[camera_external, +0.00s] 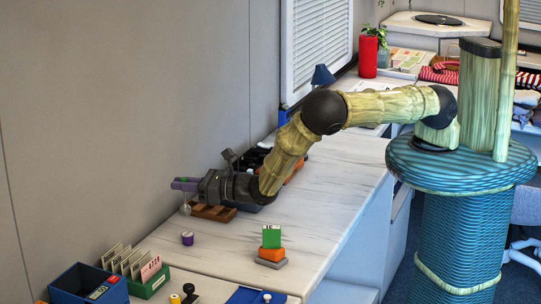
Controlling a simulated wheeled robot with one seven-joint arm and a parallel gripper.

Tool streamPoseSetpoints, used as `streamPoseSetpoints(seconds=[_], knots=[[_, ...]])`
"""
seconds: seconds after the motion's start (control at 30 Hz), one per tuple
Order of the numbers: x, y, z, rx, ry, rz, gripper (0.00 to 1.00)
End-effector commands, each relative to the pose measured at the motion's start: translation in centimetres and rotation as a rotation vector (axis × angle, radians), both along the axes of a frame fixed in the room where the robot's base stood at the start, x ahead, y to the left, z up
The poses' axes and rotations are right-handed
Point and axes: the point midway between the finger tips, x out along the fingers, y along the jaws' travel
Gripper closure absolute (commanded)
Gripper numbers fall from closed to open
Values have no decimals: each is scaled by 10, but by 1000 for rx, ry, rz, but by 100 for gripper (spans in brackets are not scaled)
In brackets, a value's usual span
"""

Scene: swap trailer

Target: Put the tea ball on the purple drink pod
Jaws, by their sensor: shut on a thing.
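My gripper (186,184), with purple fingers, reaches left over the back of the white counter near the wall. It is shut on the tea ball (185,210), a small silvery ball that hangs just below the fingers. The exact grip is too small to make out. The purple drink pod (187,239), a small cup with a pale top, stands upright on the counter. In the picture it lies just below the tea ball, apart from it.
A brown wooden rack (213,212) lies under my gripper. A stack of green, orange and grey blocks (271,240) stands to the right of the pod. A green card box (150,284) and a blue bin (88,286) stand at the front left. Counter around the pod is clear.

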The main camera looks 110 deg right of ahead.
Motion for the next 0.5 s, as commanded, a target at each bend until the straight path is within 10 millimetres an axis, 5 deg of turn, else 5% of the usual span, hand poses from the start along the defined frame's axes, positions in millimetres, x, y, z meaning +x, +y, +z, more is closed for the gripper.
streamPoseSetpoints(seconds=[0.5], knots=[[0, -1, -22, -1, -1, -1, 100]])
